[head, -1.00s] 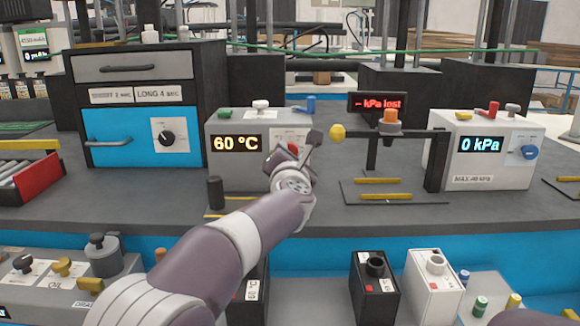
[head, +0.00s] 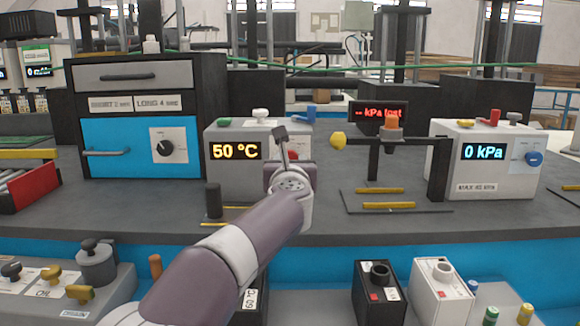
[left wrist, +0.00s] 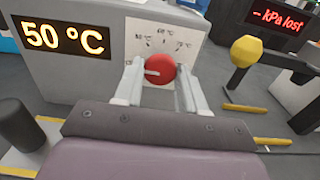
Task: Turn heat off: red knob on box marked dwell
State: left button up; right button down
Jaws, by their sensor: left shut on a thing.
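The red knob (left wrist: 160,69) is on the front of a grey box (head: 222,178) with a lit display (head: 236,151) reading 50 °C. A white dial plate with small temperature marks surrounds the knob, and its pale pointer line points left in the left wrist view. My left gripper (left wrist: 157,82) is shut on the red knob, one finger on each side. I can read no dwell marking on this box. My right gripper is not in view.
A blue-fronted drawer unit (head: 115,130) with a black knob (head: 166,148) and SHORT and LONG labels stands to the left. A yellow-ended bar (head: 338,140) is close on the right, before a 0 kPa box (head: 450,170). A black post (head: 213,200) stands at front left.

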pick_arm(q)
jog(key=shift+f, duration=0.1)
dwell(0.4)
jog(key=o, duration=1)
jog(key=shift+o, duration=0.2)
jog(key=s+b, duration=0.1)
jog(key=s, duration=1.1)
jog(key=shift+s, duration=0.35)
